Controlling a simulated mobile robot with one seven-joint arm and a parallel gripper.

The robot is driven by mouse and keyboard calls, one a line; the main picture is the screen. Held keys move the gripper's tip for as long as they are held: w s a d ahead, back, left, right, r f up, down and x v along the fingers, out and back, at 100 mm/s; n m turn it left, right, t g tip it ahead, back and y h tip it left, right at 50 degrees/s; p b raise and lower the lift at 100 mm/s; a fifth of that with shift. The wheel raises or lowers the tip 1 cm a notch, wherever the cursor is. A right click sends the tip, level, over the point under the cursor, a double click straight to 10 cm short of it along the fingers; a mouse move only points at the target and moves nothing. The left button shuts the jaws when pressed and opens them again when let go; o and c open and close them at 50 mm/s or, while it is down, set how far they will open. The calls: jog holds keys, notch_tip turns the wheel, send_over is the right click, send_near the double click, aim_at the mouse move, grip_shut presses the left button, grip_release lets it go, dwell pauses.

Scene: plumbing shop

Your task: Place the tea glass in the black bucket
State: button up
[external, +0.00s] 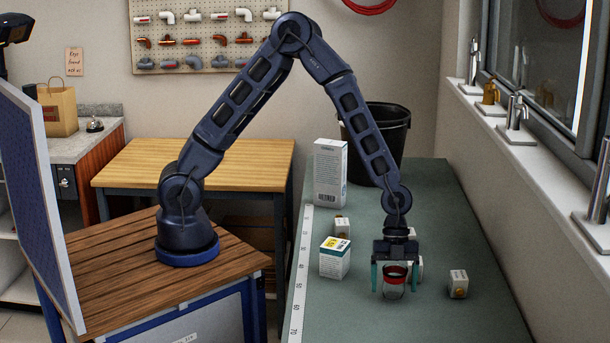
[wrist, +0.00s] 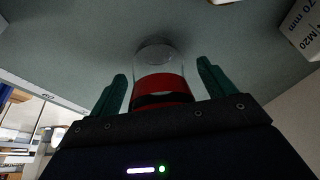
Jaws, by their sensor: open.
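The tea glass (external: 394,286) is a small clear glass with a red band, on the green worktop near its front. In the wrist view the glass (wrist: 158,64) appears between the two green fingers, its red band close to the palm. My gripper (external: 391,284) points down over the glass with a finger on each side; it is open, and in the wrist view the fingers (wrist: 160,85) stand apart from the glass. The black bucket (external: 390,133) stands at the back of the worktop, partly hidden behind my arm.
A tall white box (external: 330,172) stands in front of the bucket. A white and yellow box (external: 335,258) and a small box (external: 342,227) are left of my gripper; another small box (external: 458,284) is right. A ruler strip (external: 298,277) runs along the left edge. Taps line the windowsill.

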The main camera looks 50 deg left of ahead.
jog(key=c, duration=1.1)
jog(key=shift+c, duration=0.2)
jog(key=shift+r, duration=0.1)
notch_tip(320, 180, up, 20)
